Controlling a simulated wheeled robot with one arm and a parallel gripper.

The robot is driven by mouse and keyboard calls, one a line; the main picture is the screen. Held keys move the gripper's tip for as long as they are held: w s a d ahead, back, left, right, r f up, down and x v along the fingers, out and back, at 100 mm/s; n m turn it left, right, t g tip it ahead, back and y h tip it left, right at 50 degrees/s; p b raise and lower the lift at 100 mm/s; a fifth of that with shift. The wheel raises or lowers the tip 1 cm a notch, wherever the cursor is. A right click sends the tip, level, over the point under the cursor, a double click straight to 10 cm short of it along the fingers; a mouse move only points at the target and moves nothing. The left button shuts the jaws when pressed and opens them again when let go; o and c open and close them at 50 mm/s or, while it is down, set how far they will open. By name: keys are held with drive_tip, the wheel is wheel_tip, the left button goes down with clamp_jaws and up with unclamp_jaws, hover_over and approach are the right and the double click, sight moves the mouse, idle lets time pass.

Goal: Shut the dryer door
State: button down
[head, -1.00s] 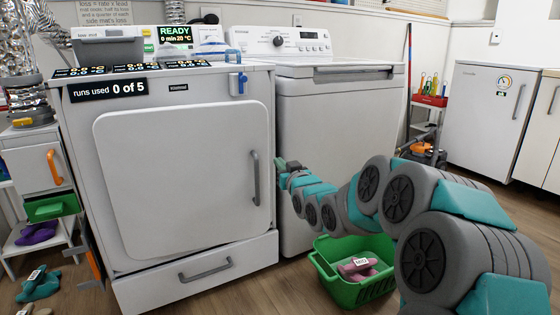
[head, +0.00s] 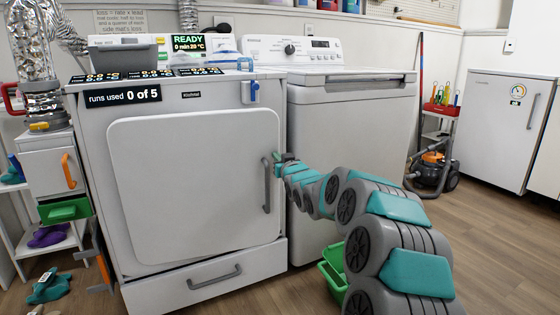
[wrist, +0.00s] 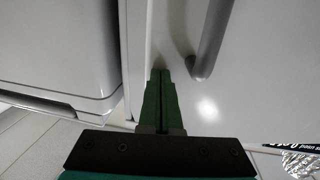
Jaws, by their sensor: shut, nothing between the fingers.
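The dryer (head: 95,170) is the white machine at the left of the head view. Its white door (head: 190,190) lies close to the front face; I cannot tell if it is fully shut. The door's grey handle (head: 266,186) is upright near its right edge and also shows in the wrist view (wrist: 212,42). My gripper (head: 277,158) is at the door's right edge, just right of the handle's top. In the wrist view its green fingers (wrist: 161,75) are together and empty, pointing at the door's edge beside the handle. Contact with the door is unclear.
A white washer (head: 345,130) stands right of the dryer. A green basket (head: 332,272) on the floor is partly hidden behind my arm. A vacuum cleaner (head: 436,168) stands farther right. The floor at the right is open.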

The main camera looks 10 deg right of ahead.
sight(272, 150)
drive_tip(key=shift+w, duration=0.1)
idle(0.3)
drive_tip(key=w+p, duration=0.1)
drive_tip(key=w, duration=0.1)
drive_tip(key=w+p, duration=0.2)
drive_tip(key=w+a+p, duration=0.1)
drive_tip(key=p, duration=0.1)
drive_tip(key=shift+w+r, duration=0.25)
drive_tip(key=shift+w, duration=0.15)
drive_tip(key=shift+w+a+f+p, duration=0.1)
drive_tip(key=shift+w+f+p, duration=0.2)
drive_tip(key=shift+w+p, duration=0.2)
